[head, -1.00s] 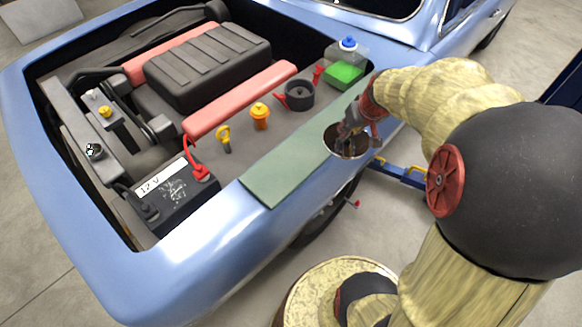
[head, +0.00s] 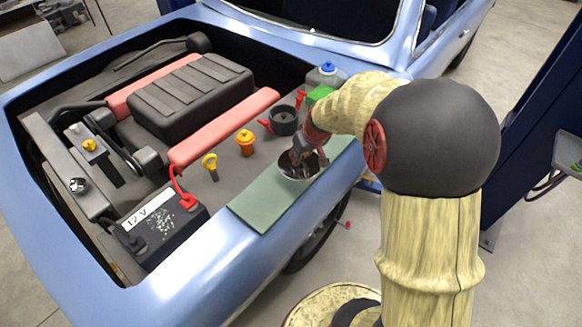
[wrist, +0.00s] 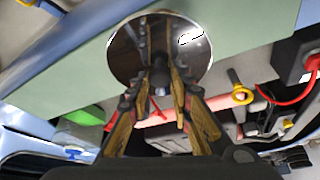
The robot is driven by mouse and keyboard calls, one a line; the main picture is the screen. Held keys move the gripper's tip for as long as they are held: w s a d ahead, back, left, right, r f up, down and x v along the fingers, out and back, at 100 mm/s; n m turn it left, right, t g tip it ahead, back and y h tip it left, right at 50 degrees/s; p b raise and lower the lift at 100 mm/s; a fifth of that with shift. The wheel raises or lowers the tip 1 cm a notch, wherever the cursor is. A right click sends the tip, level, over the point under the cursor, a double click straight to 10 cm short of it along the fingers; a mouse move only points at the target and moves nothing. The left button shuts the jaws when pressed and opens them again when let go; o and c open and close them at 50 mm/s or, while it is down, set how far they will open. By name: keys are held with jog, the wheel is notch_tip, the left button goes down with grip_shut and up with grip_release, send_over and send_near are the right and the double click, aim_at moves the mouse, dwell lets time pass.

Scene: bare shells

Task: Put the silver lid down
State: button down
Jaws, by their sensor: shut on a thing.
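The silver lid (head: 287,172) is a round, shiny disc. In the wrist view the lid (wrist: 190,42) lies ahead of the fingers, with its dark knob between the fingertips. My gripper (head: 304,158) is shut on that knob, and its fingers also show in the wrist view (wrist: 163,84). The lid is over the flat green mat (head: 262,208) on the car's near fender. I cannot tell whether it touches the mat. My forearm and fingers hide part of the lid in the head view.
Bare mat lies left of the lid. Behind the mat are a black open-topped part (head: 284,121), an orange cap (head: 246,142), a yellow dipstick handle (head: 210,164) and a blue-capped bottle (head: 327,72). A battery (head: 163,222) sits front left. The fender edge drops to the floor.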

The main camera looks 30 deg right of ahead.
aim_at(291, 166)
jog(key=w+f, duration=0.1)
jog(key=f, duration=0.1)
jog(key=w+a+f, duration=0.1)
jog(key=w+f, duration=0.1)
jog(key=shift+a, duration=0.2)
jog(key=shift+w+a+f+b, duration=0.15)
jog(key=shift+f+b, duration=0.45)
jog(key=shift+f, duration=1.2)
jog(key=shift+f, duration=0.15)
jog(key=c, duration=1.6)
grip_release()
jog(key=shift+c, duration=0.2)
jog(key=shift+o, duration=0.3)
